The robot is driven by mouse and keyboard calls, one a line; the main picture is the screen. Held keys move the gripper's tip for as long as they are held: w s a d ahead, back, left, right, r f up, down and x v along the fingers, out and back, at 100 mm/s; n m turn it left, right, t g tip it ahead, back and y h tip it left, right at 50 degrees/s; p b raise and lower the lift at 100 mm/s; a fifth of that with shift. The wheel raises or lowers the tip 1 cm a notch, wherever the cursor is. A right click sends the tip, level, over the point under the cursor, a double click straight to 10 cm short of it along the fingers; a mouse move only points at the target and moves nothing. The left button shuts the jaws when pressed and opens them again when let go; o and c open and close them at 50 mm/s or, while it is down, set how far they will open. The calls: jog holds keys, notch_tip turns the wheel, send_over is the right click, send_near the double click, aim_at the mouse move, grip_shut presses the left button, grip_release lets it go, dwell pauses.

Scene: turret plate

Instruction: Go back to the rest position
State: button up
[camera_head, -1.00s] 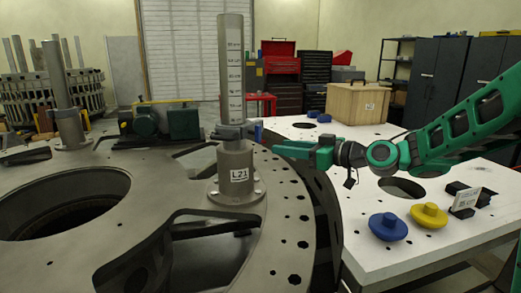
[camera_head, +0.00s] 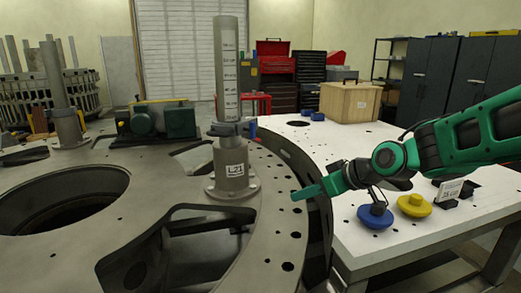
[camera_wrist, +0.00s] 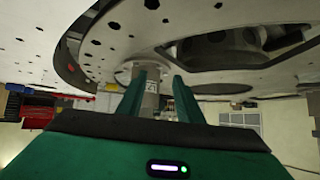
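My gripper (camera_head: 308,191) is over the outer rim of the grey turret plate (camera_head: 285,235), to the right of and below the post marked L21 (camera_head: 230,165) in the head view. In the wrist view my gripper (camera_wrist: 158,88) has its two green fingers apart, with nothing held between them. The post (camera_wrist: 150,88) shows beyond the fingers in that upside-down view. A grey collar with a blue part (camera_head: 232,128) sits around the post. The post stands upright on its flange.
A white table (camera_head: 350,240) at the right bears a blue knob (camera_head: 375,217), a yellow knob (camera_head: 414,206), a small card stand (camera_head: 449,190) and a wooden crate (camera_head: 350,102). The plate has large openings (camera_head: 60,205). A green motor unit (camera_head: 160,122) stands behind.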

jog(key=s+d+f+m+h, duration=0.1)
jog(key=s+d, duration=0.2)
jog(key=s+d+f+m+g+h, duration=0.1)
jog(key=s+d+h, duration=0.1)
jog(key=d, duration=0.1)
jog(key=s+d+f+m+h, duration=0.1)
jog(key=s+d+f+m, duration=0.1)
jog(key=s+d, duration=0.1)
jog(key=shift+s+d+g, duration=0.25)
jog(key=shift+s+g, duration=0.05)
jog(key=s+d+f+m+g+h, duration=0.1)
jog(key=s+d+f+m+g, duration=0.1)
jog(key=s+d+m, duration=0.3)
jog(key=s+d+f+m+g+h, duration=0.1)
jog(key=s+d+m+g, duration=0.3)
jog(key=s+d, duration=0.9)
jog(key=s+m, duration=0.1)
jog(key=s, duration=0.5)
jog(key=shift+s+d+f+h, duration=0.35)
jog(key=shift+h, duration=0.05)
jog(key=shift+w+f, duration=0.25)
jog(key=shift+w, duration=0.4)
